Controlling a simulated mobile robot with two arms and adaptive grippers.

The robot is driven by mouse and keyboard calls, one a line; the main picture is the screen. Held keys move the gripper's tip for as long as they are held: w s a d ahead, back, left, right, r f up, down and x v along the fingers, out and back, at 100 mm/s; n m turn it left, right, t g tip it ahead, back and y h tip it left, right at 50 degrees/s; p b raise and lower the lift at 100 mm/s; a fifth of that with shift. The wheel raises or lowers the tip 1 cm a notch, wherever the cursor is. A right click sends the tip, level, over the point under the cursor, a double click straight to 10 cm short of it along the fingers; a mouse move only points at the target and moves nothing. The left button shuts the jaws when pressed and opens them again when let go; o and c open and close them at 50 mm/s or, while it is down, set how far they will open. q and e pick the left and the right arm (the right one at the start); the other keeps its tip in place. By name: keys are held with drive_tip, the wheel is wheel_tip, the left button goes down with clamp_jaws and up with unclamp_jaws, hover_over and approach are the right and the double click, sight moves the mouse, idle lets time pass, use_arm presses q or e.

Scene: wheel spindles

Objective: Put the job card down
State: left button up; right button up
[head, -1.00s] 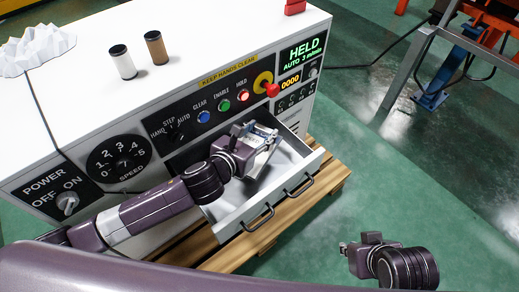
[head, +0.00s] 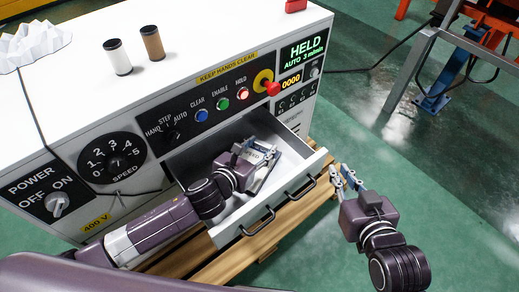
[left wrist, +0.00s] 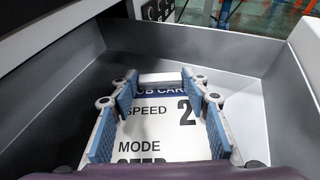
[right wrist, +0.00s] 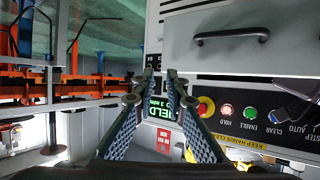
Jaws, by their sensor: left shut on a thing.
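The job card (left wrist: 158,128) is a white card with a blue header, reading SPEED 2 and MODE with a partly hidden word below. My left gripper (head: 258,158) is inside the open drawer, shut on the card, with its blue-padded fingers along the card's two sides in the left wrist view (left wrist: 160,88). The card's near end is hidden by the gripper. I cannot tell whether it touches the drawer floor. The drawer (head: 228,234) is light grey and pulled out from the machine. My right gripper (head: 343,178) is open and empty, to the right of the drawer.
The white machine's front panel (head: 185,128) rises behind the drawer, with knobs, buttons and a HELD display (head: 303,48). Two spools (head: 118,57) stand on its top. A wooden pallet (head: 290,217) lies beneath.

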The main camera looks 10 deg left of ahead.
use_arm(q)
drive_tip(key=shift+w+f, duration=0.1)
drive_tip(key=shift+f, duration=0.05)
use_arm(e)
drive_tip(key=shift+w+a+r+t, duration=0.15)
drive_tip(key=shift+w+r+t, duration=0.1)
drive_tip(key=shift+r, duration=0.25)
drive_tip(key=shift+w+a+r+t, duration=0.1)
drive_tip(key=shift+w+r+t, duration=0.15)
drive_tip(key=shift+r, duration=0.25)
use_arm(q)
drive_tip(key=o, duration=1.2)
drive_tip(key=shift+f, duration=0.1)
